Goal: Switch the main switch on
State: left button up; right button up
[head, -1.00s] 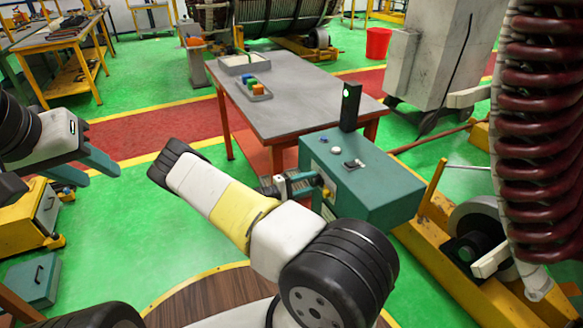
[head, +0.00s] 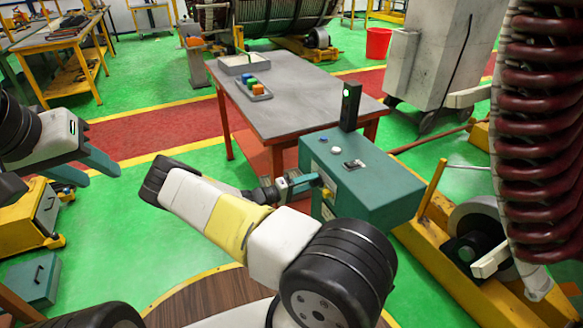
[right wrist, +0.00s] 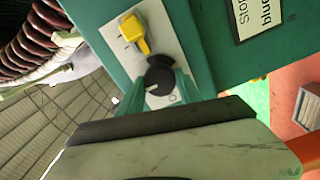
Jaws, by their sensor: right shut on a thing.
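The green control box (head: 375,190) stands at the front edge of the grey table. In the right wrist view, a round black switch knob (right wrist: 159,79) with a white mark sits on a pale plate (right wrist: 165,30) on the box's side. A yellow handle-like part (right wrist: 134,33) is on the same plate, beside the knob. My right gripper (right wrist: 158,90) has its green fingers on either side of the knob and is shut on it. It also shows against the box side in the head view (head: 308,184). My left gripper (head: 98,169) is open and empty, over the green floor.
The box top carries a blue button (head: 323,139), a white button (head: 336,150), a small switch (head: 354,165) and a dark post (head: 350,106) with a green light. A tray of coloured blocks (head: 262,97) lies on the table (head: 300,85). A dark red coil (head: 543,130) stands at right.

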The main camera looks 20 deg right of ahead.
jog(key=o, duration=1.4)
jog(key=shift+c, duration=0.2)
jog(key=a, duration=0.7)
jog(key=shift+s+a, duration=0.3)
jog(key=shift+a, duration=0.1)
